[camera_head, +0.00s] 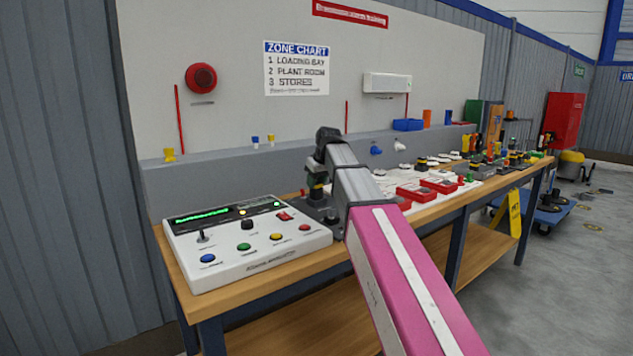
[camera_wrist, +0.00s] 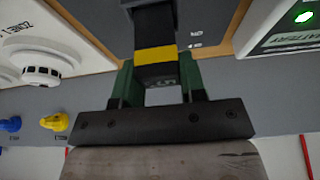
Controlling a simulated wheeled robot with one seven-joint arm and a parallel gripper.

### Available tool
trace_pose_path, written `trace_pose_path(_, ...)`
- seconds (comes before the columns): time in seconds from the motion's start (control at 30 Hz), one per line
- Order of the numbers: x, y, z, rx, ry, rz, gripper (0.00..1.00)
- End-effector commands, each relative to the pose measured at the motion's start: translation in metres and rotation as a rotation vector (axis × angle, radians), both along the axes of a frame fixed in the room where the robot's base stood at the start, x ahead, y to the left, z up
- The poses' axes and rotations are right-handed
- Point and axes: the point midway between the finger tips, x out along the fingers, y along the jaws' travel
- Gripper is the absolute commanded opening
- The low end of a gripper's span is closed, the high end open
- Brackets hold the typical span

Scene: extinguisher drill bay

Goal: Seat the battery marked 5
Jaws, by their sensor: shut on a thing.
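My gripper (camera_wrist: 157,85) has green fingers, shut on a black block with a yellow band (camera_wrist: 155,58) in the wrist view. No number shows on the block, so I cannot tell whether it is the battery marked 5. In the head view my gripper (camera_head: 317,186) points down over a dark base (camera_head: 322,212) on the bench, right of the white control console. The fingers and wrist hide most of the block there. I cannot tell whether its lower end touches anything. A white case labelled BATTERY, with a lit green lamp (camera_wrist: 304,16), is at the wrist view's upper right.
The white console (camera_head: 245,238) with coloured buttons fills the left end of the bench. Red-and-white boxes (camera_head: 417,192) and several small devices crowd the bench to the right. A round white detector (camera_wrist: 42,60) is at the wrist view's left. A grey ledge (camera_head: 240,166) runs behind.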

Motion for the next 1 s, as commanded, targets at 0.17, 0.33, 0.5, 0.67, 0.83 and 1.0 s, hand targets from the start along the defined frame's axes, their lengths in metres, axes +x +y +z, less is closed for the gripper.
trace_pose_path(0.17, 0.0, 0.0, -0.002, 0.0, 0.0, 0.0, 0.05)
trace_pose_path(0.33, 0.0, 0.0, -0.005, 0.0, 0.0, 0.0, 0.05)
trace_pose_path(0.5, 0.0, 0.0, -0.007, 0.0, 0.0, 0.0, 0.05)
trace_pose_path(0.67, 0.0, 0.0, -0.009, 0.0, 0.0, 0.0, 0.05)
trace_pose_path(0.83, 0.0, 0.0, -0.011, 0.0, 0.0, 0.0, 0.05)
trace_pose_path(1.0, 0.0, 0.0, -0.013, 0.0, 0.0, 0.0, 0.05)
